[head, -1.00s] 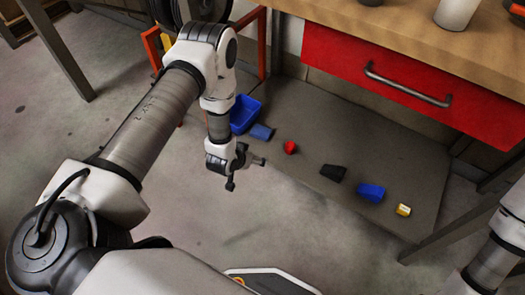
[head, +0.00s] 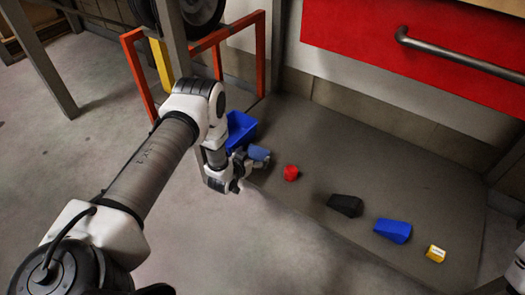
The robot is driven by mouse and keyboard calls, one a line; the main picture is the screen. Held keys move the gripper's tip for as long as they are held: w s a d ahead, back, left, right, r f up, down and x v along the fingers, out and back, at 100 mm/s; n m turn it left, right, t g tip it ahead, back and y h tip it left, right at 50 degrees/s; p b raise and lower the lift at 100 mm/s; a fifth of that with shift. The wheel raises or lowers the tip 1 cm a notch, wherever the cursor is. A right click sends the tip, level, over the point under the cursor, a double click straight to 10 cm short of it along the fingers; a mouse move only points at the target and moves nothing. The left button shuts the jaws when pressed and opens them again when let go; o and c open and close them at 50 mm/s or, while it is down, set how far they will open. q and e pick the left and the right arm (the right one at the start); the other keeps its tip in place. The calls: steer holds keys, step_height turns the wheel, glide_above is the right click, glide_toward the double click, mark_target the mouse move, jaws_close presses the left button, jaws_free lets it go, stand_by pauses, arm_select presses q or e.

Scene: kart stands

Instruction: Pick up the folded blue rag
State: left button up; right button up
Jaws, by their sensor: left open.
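The folded blue rag (head: 258,153) is a small muted-blue piece lying on the dark grey mat, just in front of the blue bin (head: 241,131). My left gripper (head: 249,175) is open and empty, at the near side of the rag. One finger overlaps the rag's lower edge in the picture; I cannot tell whether they touch. Part of the rag's left side is hidden by the gripper. Only a bit of my right arm shows at the lower right corner, and its gripper is out of view.
An orange frame (head: 262,50) and a grey post stand behind my left arm.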

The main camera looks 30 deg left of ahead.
arm_select(q)
steer(key=shift+w, duration=0.1)
steer(key=shift+r, duration=0.25)
steer(key=c, duration=0.7)
steer(key=shift+r, duration=0.1)
